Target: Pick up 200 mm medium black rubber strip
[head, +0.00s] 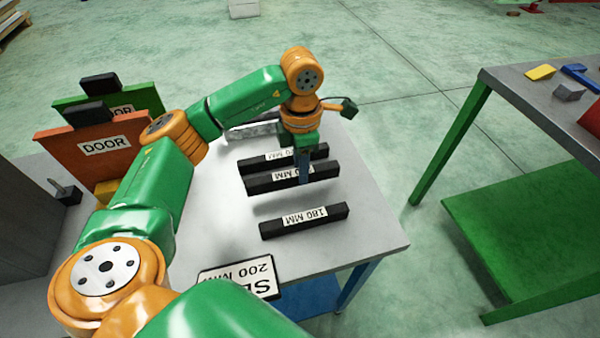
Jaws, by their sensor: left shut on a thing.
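My left gripper (304,180) points down from above and is shut on this middle strip. A shadow below the strip suggests it is slightly off the table. The far strip (254,163) is just behind it, its label also partly covered. The near strip (336,212) reads 180 MM and lies apart, closer to the front edge. My right gripper is out of view.
A sign reading 200 MM (240,278) is at the table's front edge. Orange (68,155) and green (145,97) DOOR panels stand at the left. A metal piece lies behind the strips. Another table (505,85) with small coloured parts is at right, across clear floor.

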